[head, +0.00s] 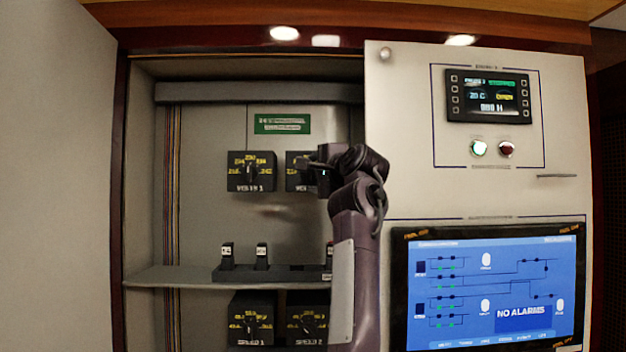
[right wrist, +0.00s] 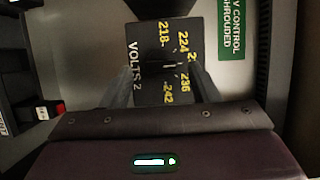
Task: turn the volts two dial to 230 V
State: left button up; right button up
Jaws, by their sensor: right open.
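The volts two dial (right wrist: 143,82) fills the middle of the right wrist view, turned sideways, with yellow marks 218, 224, 236 and 242. The 230 mark is partly hidden at the right. A pale line on its dark knob (right wrist: 168,65) points roughly right, toward the middle marks; the exact setting is unclear. In the head view the dial (head: 295,178) is half covered by my right gripper (head: 309,165). In the wrist view the right gripper (right wrist: 163,82) is open, its fingers to either side of the knob; contact cannot be told. My left gripper is not in view.
The volts 1 dial (head: 251,171) is close on the left. Below is a shelf (head: 170,277) with several breakers, then the speed dials (head: 251,320). A white panel (head: 480,190) with screens stands to the right of the open cabinet.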

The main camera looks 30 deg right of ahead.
jog(key=s+a+b, duration=0.1)
jog(key=s+b, duration=0.2)
jog(key=s, duration=0.3)
jog(key=shift+s, duration=0.15)
jog(key=shift+f, duration=0.1)
